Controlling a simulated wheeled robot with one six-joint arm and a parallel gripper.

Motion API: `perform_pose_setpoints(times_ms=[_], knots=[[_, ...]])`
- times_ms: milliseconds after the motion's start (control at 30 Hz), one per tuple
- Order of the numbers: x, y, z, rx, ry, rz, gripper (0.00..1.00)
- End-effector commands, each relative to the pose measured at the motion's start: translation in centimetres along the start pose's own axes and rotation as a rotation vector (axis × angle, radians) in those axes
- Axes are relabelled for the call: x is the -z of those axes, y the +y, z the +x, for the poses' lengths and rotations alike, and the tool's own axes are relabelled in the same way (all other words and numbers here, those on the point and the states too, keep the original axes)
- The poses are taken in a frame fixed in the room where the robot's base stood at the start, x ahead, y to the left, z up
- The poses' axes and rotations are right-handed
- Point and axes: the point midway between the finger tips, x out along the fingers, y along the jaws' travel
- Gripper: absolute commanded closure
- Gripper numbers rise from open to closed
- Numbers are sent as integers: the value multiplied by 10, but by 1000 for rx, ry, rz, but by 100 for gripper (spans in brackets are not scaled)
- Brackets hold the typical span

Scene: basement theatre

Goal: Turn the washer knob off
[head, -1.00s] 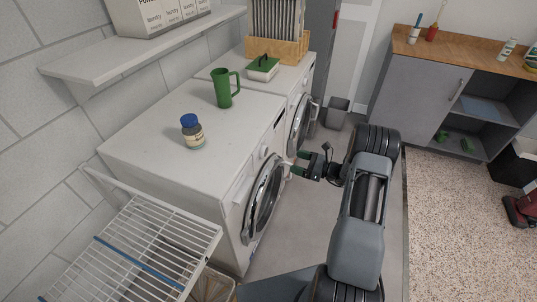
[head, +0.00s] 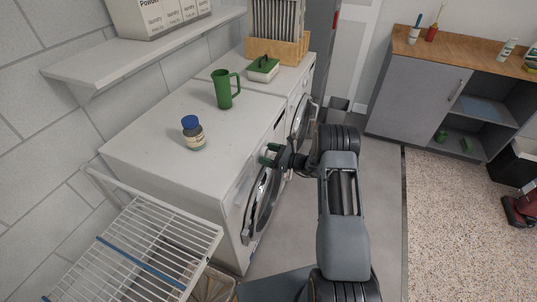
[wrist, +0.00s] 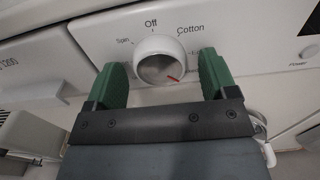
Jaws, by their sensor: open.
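The washer (head: 190,150) is the nearer white machine with a round door (head: 262,203) on its front. In the wrist view the white washer knob (wrist: 160,62) sits on the front panel, with labels "Spin", "Off" and "Cotton" around its upper side. My gripper (wrist: 164,80) is open, with one green finger on each side of the knob. I cannot tell whether the fingers touch it. In the head view my gripper (head: 268,154) is at the washer's front, and the knob is hidden there.
A jar with a blue lid (head: 193,133) and a green mug (head: 223,90) stand on the washer top. A white drying rack (head: 150,250) is at the near left. A second white machine (head: 302,100) stands beyond. A grey cabinet (head: 411,95) is at the right, with clear floor between.

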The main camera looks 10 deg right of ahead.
Motion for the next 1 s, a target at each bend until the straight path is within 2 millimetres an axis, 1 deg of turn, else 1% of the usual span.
perform_pose_setpoints(times_ms=[200,700,867,1000], knots=[[0,0,0,0,0,0,21],[0,0,0,0,1,0,69],[1,0,0,0,0,-9,70],[2,0,0,0,0,-48,70]])
